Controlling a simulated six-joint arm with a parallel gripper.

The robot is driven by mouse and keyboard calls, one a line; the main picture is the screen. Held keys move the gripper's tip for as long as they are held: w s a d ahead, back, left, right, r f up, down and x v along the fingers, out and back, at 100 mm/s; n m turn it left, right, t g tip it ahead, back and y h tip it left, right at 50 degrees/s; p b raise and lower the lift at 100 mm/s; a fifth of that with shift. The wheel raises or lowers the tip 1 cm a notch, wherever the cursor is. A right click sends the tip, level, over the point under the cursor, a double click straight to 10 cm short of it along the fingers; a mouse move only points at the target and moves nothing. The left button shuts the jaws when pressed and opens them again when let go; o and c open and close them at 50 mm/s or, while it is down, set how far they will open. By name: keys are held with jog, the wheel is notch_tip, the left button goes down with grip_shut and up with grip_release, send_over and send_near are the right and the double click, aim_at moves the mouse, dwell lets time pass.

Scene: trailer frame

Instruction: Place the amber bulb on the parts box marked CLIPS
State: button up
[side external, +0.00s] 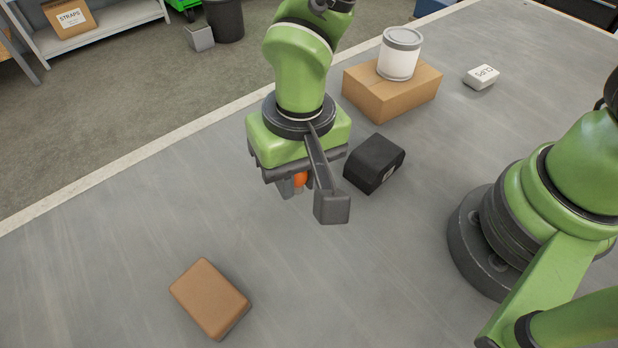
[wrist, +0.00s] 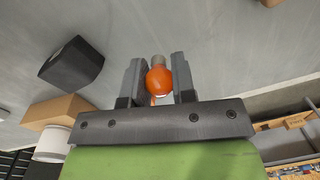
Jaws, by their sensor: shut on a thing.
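The amber bulb (wrist: 158,80) is an orange globe with a grey metal base, held between the two fingers of my gripper (wrist: 157,78) in the wrist view. In the side external view the bulb (side external: 300,179) shows only partly behind a finger of my gripper (side external: 312,195). My gripper is shut on the bulb and appears to hold it above the grey surface. The parts box marked CLIPS (side external: 481,77) is a small white box at the upper right in the side external view. It stands apart from my gripper and is empty on top.
A black box (side external: 374,163) stands just right of my gripper. Behind it a cardboard box (side external: 392,92) carries a white can (side external: 399,54), left of the CLIPS box. A brown box (side external: 210,299) lies at the front left. The surface (side external: 120,235) at left is clear.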

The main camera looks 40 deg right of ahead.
jog(key=shift+r, duration=1.1)
notch_tip(320, 180, up, 8)
jog(key=shift+w+d+f, duration=0.1)
jog(key=shift+f, duration=0.1)
jog(key=w+d+m, duration=0.5)
jog(key=w+d, duration=0.2)
jog(key=d, duration=0.5)
jog(key=w+d+m, duration=0.5)
jog(key=w+d, duration=0.1)
jog(key=d, duration=0.7)
jog(key=m+h, duration=0.1)
jog(key=m, duration=0.8)
send_over(478, 76)
notch_tip(478, 76, down, 11)
jog(key=shift+f, duration=2.2)
